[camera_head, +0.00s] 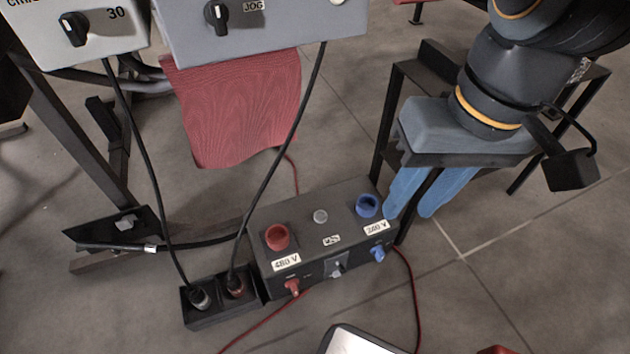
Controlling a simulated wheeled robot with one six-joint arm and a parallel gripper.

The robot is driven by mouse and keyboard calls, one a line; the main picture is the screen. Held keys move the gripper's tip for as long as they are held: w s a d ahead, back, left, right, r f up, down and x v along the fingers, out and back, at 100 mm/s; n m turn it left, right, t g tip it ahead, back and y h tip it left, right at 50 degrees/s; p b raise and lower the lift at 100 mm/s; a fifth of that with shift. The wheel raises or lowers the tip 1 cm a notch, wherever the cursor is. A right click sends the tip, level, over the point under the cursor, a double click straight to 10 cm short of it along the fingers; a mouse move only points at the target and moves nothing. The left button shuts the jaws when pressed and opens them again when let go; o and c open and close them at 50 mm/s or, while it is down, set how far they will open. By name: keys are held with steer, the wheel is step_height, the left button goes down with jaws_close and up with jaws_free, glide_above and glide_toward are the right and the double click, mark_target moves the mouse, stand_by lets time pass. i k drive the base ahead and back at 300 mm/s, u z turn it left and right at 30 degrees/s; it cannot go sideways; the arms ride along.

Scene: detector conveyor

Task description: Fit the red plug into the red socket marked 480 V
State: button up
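The red socket (277,236) is an open red ring on the left of the dark box's top, above a 480 V label (286,262). It looks empty. A dark reddish plug (235,287) on a black cable stands in the black holder (222,318) left of the box; I take it as the red plug, though its colour is dim. My gripper (409,212) has blue fingers pointing down at the right, beyond the box's right end. The fingers are apart, with nothing visible held between them. It is well away from the plug.
A blue socket (367,206) is at the right of the box's top. A greyish plug (199,300) shares the holder. Black cables hang from the grey panels above. A red cloth (236,110) hangs behind. A black stand (394,115) is close behind my gripper. Red cables cross the floor.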

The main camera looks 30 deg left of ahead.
mark_target(278, 238)
steer(key=z, duration=0.25)
steer(key=k, duration=0.95)
steer(key=u, duration=0.85)
steer(key=i, duration=0.5)
steer(key=z, duration=0.05)
